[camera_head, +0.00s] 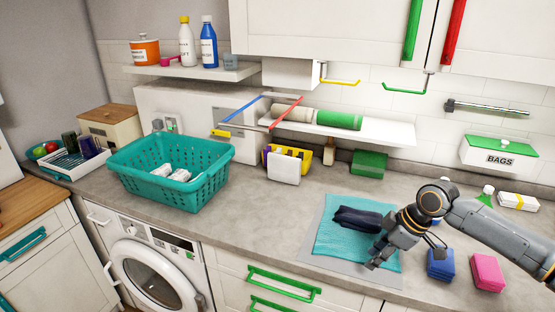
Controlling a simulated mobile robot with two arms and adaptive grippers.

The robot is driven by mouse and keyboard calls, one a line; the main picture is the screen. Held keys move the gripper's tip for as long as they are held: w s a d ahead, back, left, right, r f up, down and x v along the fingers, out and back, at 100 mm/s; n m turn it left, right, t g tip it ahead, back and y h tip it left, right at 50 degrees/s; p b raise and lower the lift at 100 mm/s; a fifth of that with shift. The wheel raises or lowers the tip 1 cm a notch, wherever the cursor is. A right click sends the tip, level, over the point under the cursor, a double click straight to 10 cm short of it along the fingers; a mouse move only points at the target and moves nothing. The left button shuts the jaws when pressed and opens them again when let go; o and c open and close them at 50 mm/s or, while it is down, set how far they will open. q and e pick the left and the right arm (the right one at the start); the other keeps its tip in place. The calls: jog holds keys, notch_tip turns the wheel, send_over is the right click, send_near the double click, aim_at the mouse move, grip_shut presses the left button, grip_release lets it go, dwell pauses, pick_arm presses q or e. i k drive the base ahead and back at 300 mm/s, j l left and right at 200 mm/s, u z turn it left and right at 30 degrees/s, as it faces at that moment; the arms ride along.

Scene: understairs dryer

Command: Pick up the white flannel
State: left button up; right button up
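Two white cloth-like bundles lie in the teal laundry basket (130,172). One white bundle (159,172) is at the left and the other white bundle (181,175) is at the right; I cannot tell which, if either, is the flannel. My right gripper (374,262) comes in from the right and points down over the teal towel (335,245), far to the right of the basket. Its fingers are small and partly hidden, so I cannot tell whether they are open. A folded dark navy cloth (357,220) lies on the towel just left of the gripper. My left gripper is out of view.
A yellow holder with a white front (283,167) stands behind the counter's middle. A blue block (440,264) and a pink block (487,272) lie right of the towel. A low shelf (390,133) overhangs the back. Counter between basket and towel is clear.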

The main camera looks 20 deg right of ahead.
aim_at(281, 168)
jog(key=i, duration=1.4)
